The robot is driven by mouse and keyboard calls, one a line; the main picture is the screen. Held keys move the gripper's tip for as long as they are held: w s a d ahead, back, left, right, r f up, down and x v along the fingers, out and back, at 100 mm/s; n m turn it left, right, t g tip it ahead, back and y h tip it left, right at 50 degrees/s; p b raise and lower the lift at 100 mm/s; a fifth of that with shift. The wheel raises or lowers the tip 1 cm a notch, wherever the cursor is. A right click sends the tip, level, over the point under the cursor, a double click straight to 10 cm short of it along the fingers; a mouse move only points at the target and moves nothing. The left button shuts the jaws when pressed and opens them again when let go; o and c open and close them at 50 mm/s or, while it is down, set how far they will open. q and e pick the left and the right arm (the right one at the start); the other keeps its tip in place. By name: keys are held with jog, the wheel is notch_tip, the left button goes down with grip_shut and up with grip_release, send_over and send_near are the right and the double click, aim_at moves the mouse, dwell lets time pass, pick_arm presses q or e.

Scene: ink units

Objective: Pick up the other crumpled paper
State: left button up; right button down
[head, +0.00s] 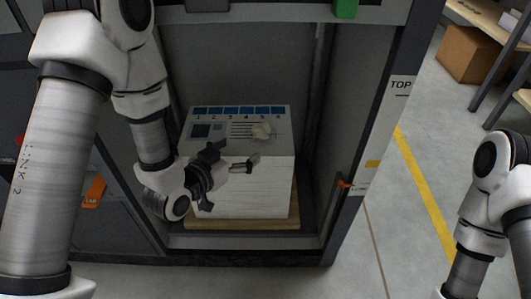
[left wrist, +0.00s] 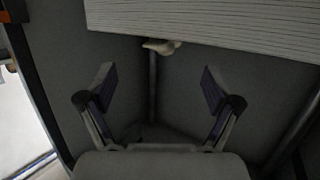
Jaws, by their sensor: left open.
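My left gripper (head: 238,155) is open and empty. It is in front of the stack's front left part, apart from the crumpled paper. In the left wrist view the spread fingers (left wrist: 160,88) have nothing between them. My right gripper is out of view; only right arm links show.
The cabinet's side wall marked TOP (head: 377,130) stands close to the right of the stack. The stack rests on a wooden board (head: 240,224). A green object (head: 345,9) is on the ledge above.

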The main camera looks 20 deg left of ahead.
aim_at(257, 136)
pick_arm(q)
jog(key=w, duration=0.2)
jog(key=b, duration=0.1)
jog(key=shift+w+d+f+t, duration=0.25)
jog(key=shift+w+d+t, duration=0.05)
jog(key=shift+w+d, duration=0.1)
jog(key=x, duration=0.1)
jog(key=b+x, duration=0.1)
jog(key=x, duration=0.1)
jog(key=b+x, duration=0.1)
jog(key=x, duration=0.1)
jog(key=shift+f, duration=0.3)
jog(key=shift+w, duration=0.35)
jog(key=shift+r, duration=0.1)
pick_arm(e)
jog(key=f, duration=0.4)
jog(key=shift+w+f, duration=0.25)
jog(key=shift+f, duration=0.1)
pick_arm(q)
jog(key=c, duration=0.8)
